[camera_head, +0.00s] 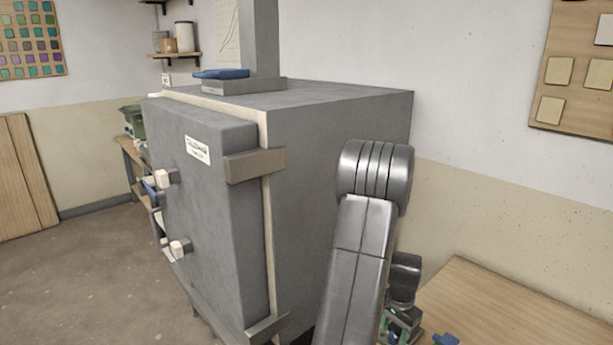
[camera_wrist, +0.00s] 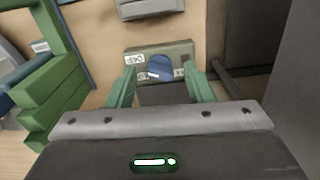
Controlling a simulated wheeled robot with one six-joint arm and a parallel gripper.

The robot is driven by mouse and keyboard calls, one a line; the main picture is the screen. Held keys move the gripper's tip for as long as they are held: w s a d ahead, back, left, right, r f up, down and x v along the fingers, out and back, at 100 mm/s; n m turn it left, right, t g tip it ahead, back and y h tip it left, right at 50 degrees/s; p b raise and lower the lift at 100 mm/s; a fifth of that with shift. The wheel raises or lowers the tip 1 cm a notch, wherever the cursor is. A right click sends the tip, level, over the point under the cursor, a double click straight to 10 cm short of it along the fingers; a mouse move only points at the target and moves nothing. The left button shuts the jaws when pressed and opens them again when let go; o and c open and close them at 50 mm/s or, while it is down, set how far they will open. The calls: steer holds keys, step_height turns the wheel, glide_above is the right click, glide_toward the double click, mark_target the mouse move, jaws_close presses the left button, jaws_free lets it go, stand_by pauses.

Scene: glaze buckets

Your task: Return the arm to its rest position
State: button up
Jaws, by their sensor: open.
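My arm (camera_head: 362,250) stands raised in the head view, bent at a large grey joint in front of the kiln's right side. My gripper (camera_wrist: 159,70) shows in the wrist view with its two green fingers spread apart. A grey-green block with white labels (camera_wrist: 187,50) and a round blue piece (camera_wrist: 160,68) appear beyond and between the fingertips. I cannot tell how far off they are; nothing is visibly gripped. In the head view only a small green and dark part of the gripper (camera_head: 402,328) shows, low beside the arm.
A big grey kiln (camera_head: 335,120) with a closed-looking door (camera_head: 215,220) fills the middle. A wooden table (camera_head: 510,305) with a small blue item (camera_head: 446,340) is at the lower right. Open floor (camera_head: 85,275) lies left. Green slatted shapes (camera_wrist: 60,95) flank the wrist view's left side.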

steer(key=n+p, duration=0.4)
steer(key=n, duration=0.1)
steer(key=shift+r, duration=0.2)
steer(key=shift+r+n, duration=0.2)
steer(key=shift+n, duration=0.2)
steer(key=shift+r+b, duration=0.5)
steer(key=shift+r, duration=2.25)
